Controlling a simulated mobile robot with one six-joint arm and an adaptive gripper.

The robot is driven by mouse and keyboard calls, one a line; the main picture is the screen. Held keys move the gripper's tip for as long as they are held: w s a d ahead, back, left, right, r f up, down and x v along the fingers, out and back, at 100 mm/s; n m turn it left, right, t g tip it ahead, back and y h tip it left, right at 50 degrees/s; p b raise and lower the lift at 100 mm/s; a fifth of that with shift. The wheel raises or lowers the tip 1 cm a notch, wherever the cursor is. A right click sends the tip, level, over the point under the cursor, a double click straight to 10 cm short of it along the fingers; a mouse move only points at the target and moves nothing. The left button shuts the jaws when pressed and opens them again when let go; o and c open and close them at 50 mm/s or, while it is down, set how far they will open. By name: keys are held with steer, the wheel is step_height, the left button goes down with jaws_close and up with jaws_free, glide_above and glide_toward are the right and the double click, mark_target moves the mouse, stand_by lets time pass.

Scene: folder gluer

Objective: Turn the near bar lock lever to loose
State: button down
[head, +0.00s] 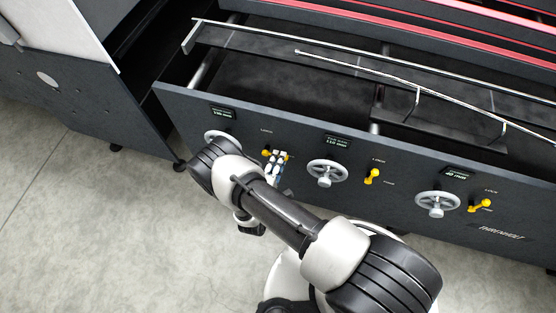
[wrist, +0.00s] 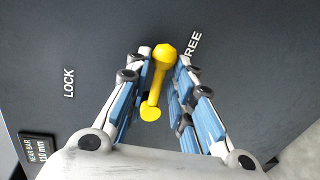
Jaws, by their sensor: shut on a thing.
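The near bar lock lever (wrist: 157,85) is yellow. It lies between the two fingers of my gripper (wrist: 160,75) in the wrist view, and the fingers are shut on it. Its thicker end is close to the FREE label (wrist: 192,45); its other round end is lower in the picture. The LOCK label (wrist: 68,83) is off to the left, away from the lever. In the head view my gripper (head: 277,160) is at the leftmost lever on the dark panel, and yellow parts of that lever (head: 266,153) show beside the fingers, the rest being hidden.
A NEAR BAR display (wrist: 38,148) is at the lower left of the wrist view. Grey handwheels (head: 326,173) and two other yellow levers (head: 373,176), (head: 480,205) sit along the panel (head: 400,175) to the right. The floor (head: 90,220) at left is clear.

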steer(key=c, duration=1.4)
jaws_free()
steer(key=v, duration=1.2)
steer(key=shift+r, duration=0.15)
